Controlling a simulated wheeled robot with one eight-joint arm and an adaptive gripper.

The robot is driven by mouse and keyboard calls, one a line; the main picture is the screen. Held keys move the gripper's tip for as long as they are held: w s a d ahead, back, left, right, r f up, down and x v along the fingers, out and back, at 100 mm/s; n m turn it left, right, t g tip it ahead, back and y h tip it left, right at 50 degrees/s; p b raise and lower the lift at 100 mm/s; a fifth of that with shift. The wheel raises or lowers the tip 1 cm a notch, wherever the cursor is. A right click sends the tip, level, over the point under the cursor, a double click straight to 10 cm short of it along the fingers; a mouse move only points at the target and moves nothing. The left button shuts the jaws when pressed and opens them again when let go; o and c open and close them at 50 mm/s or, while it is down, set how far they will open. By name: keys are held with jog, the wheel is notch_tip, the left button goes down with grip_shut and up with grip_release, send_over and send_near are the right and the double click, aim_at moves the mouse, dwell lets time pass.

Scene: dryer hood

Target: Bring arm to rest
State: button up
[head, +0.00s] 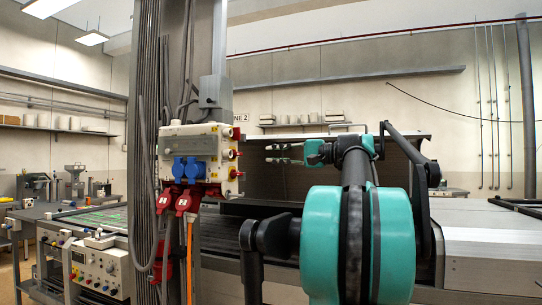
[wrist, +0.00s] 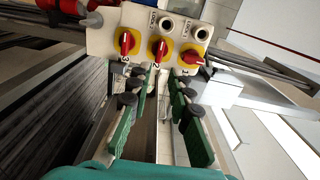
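My gripper (head: 277,154) is at the end of my raised arm in the head view, pointing left towards a switch box (head: 197,153). Its two fingers are apart with nothing between them. In the wrist view my gripper (wrist: 160,95) also shows open, with a green-padded finger on each side of an empty gap. Beyond the fingertips is the switch box face (wrist: 142,22), with three red rotary knobs on yellow plates. The middle knob (wrist: 159,48) lies roughly in line with the gap. The fingers appear apart from the box.
The box is fixed to a grey column (head: 148,150) with cables, and blue and red sockets. A dark dryer hood (head: 262,180) stands behind my arm. A control unit (head: 99,268) is at lower left. A pale metal casing (head: 490,245) is at right.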

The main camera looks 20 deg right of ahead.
dwell(0.3)
jog(key=s+a+f+n+g+h, duration=0.1)
jog(key=s+a+f+g+h, duration=0.15)
jog(key=f, duration=0.95)
jog(key=s+a+f+n+g+h, duration=0.15)
jog(key=a+f, duration=0.25)
jog(key=f, duration=0.8)
jog(key=s+a+f+g+h, duration=0.1)
jog(key=a+f+h, duration=0.15)
jog(key=f, duration=0.85)
jog(key=s+d+f+n+h, duration=0.1)
jog(key=s+f+h, duration=0.1)
jog(key=s+f, duration=0.4)
jog(key=s+d+f+n+g+h, duration=0.1)
jog(key=s+f, duration=0.5)
jog(key=f, duration=0.8)
jog(key=s+d+f+n+h, duration=0.1)
jog(key=s+f+h, duration=0.4)
jog(key=f, duration=0.5)
jog(key=shift+s+d+n, duration=0.35)
jog(key=shift+s+n, duration=0.2)
jog(key=shift+n, duration=0.2)
